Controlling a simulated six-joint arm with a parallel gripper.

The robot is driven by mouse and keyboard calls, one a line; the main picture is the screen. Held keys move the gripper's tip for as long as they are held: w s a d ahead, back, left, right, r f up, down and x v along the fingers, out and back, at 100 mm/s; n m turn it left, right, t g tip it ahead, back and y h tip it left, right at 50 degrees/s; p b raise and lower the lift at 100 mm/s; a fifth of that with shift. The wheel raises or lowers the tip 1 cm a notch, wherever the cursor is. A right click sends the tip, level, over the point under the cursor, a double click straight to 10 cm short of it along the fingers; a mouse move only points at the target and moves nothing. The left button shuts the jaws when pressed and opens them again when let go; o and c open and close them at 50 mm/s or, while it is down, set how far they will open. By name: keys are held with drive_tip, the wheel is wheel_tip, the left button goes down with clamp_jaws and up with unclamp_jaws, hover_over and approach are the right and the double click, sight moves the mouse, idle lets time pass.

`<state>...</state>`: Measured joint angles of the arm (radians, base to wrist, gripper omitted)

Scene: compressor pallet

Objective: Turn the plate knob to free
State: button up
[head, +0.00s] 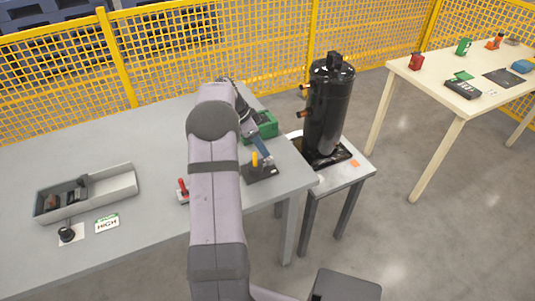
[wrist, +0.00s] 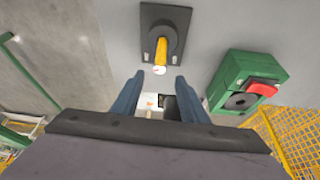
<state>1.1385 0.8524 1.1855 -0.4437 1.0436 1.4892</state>
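A knob with a yellow handle (head: 255,159) stands on a dark plate (head: 262,175) near the right edge of the grey table. In the wrist view the yellow handle (wrist: 161,50) sits on a round dark base on the dark plate (wrist: 180,14), its pale end toward me. My gripper (wrist: 158,80) is open, its two blue fingers apart with the handle's end just beyond their tips. No contact shows. In the head view a blue finger (head: 262,148) appears beside the handle; my arm hides the rest.
A green box (head: 266,125) with a red part (wrist: 262,89) stands close by. A red-handled switch (head: 183,190), a grey tray (head: 110,185), a black knob (head: 67,235) and a HIGH card (head: 107,223) are left. A black compressor (head: 328,105) stands right on its stand.

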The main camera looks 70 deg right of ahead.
sight(269, 158)
drive_tip(key=shift+p+x, duration=1.1)
drive_tip(key=shift+x, duration=2.3)
clamp_jaws()
